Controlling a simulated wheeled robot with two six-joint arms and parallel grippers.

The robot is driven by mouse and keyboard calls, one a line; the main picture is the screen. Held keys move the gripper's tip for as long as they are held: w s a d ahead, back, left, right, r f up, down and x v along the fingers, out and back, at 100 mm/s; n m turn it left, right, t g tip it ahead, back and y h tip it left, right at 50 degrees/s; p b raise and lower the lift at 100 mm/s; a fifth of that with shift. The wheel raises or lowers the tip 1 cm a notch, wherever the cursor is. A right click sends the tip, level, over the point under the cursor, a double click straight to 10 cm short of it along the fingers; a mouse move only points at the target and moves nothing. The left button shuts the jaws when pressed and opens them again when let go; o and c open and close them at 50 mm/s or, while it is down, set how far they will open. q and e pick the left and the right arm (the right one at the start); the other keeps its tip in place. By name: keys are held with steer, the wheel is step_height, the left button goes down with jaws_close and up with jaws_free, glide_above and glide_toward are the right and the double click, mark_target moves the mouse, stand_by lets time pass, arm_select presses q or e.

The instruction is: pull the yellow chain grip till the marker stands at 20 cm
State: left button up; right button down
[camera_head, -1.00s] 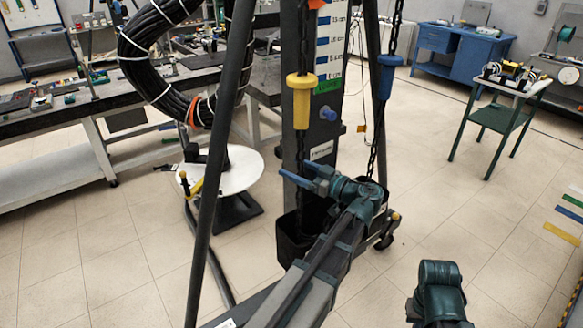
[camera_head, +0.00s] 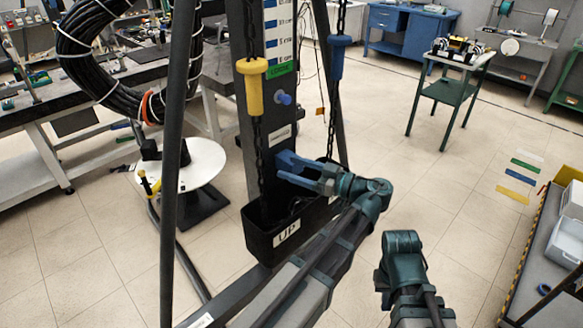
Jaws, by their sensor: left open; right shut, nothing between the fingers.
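The yellow chain grip (camera_head: 254,87) hangs on a dark chain in front of the column, left of the scale (camera_head: 272,32). A blue chain grip (camera_head: 338,57) hangs on a second chain to the right. The orange marker is not in view; the scale's upper part is cut off by the frame. My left gripper (camera_head: 280,168) has blue fingers standing apart and empty, pointing left. It is below and right of the yellow grip, apart from it. My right arm (camera_head: 404,255) shows at the lower middle, but I see no fingers on it.
A black bin (camera_head: 262,250) marked "UP" sits below the chains. A dark frame leg (camera_head: 180,150) slants at left. A black cable coil (camera_head: 80,75) hangs beside it, above a white round plate (camera_head: 200,163). A green cart (camera_head: 447,92) stands right; floor between is clear.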

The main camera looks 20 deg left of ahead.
arm_select(q)
steer(key=s+f+m+h, duration=0.3)
steer(key=f+m+h, duration=0.3)
steer(key=f, duration=0.3)
steer(key=s+f+m+h, duration=0.4)
steer(key=f+m+h, duration=0.15)
steer(key=f, duration=0.45)
steer(key=s+d+f+m+h, duration=0.1)
steer(key=s+d+m, duration=0.1)
steer(key=d, duration=0.4)
steer(key=s+d+f+m+g+h, duration=0.1)
steer(key=s+d+m+h, duration=0.1)
steer(key=d, duration=0.4)
steer(key=s+d+m+h, duration=0.2)
steer(key=s+d+m, duration=0.2)
steer(key=d, duration=0.3)
steer(key=shift+f+m, duration=0.4)
steer(key=shift+m, duration=0.35)
stand_by(0.5)
